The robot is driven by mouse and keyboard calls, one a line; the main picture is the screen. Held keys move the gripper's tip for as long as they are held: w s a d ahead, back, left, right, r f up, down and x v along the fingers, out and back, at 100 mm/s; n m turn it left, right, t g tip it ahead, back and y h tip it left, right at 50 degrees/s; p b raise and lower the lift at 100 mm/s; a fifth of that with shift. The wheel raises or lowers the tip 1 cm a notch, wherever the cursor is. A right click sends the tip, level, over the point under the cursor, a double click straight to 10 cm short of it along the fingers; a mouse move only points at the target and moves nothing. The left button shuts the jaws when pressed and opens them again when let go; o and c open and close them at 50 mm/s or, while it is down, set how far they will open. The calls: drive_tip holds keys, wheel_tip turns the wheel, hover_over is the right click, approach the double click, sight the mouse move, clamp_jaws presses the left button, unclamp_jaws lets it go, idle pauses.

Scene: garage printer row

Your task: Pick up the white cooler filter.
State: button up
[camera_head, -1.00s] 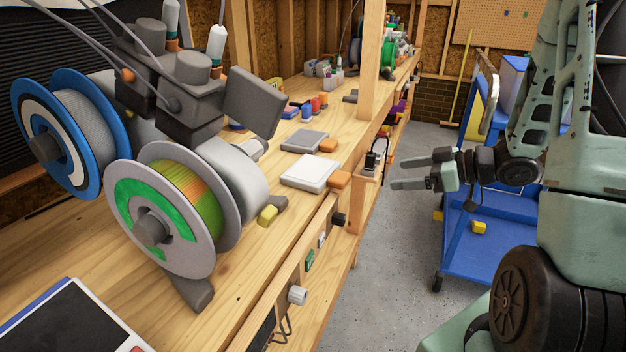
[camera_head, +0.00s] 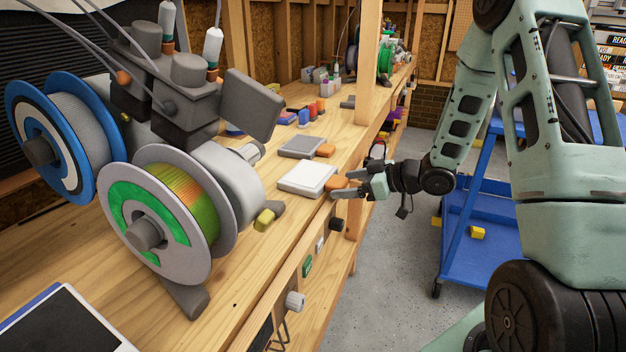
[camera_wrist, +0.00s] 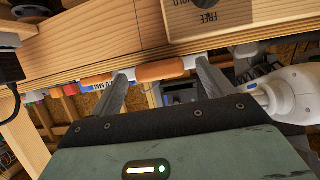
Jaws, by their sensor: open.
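The white cooler filter (camera_head: 307,178) looks like a flat white block with an orange handle (camera_head: 336,181) on its right. It lies flat near the bench's front edge. My gripper (camera_head: 347,187) is at that edge, open, with its fingertips by the orange handle. In the wrist view my two fingers (camera_wrist: 162,72) stand apart, with an orange bar (camera_wrist: 160,70) showing between their tips. I cannot tell whether the fingers touch it. The white block itself is not clearly seen in the wrist view.
A similar grey block (camera_head: 301,147) with an orange handle lies just behind the white one. A green-and-grey spool (camera_head: 150,215) and a printer stand to the left on the wooden bench (camera_head: 235,295). A wooden post (camera_head: 369,60) rises behind. A blue cart (camera_head: 480,240) stands at right.

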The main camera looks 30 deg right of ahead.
drive_tip(key=shift+w, duration=0.1)
drive_tip(key=shift+c, duration=0.3)
drive_tip(key=c, duration=1)
drive_tip(key=shift+c, duration=0.2)
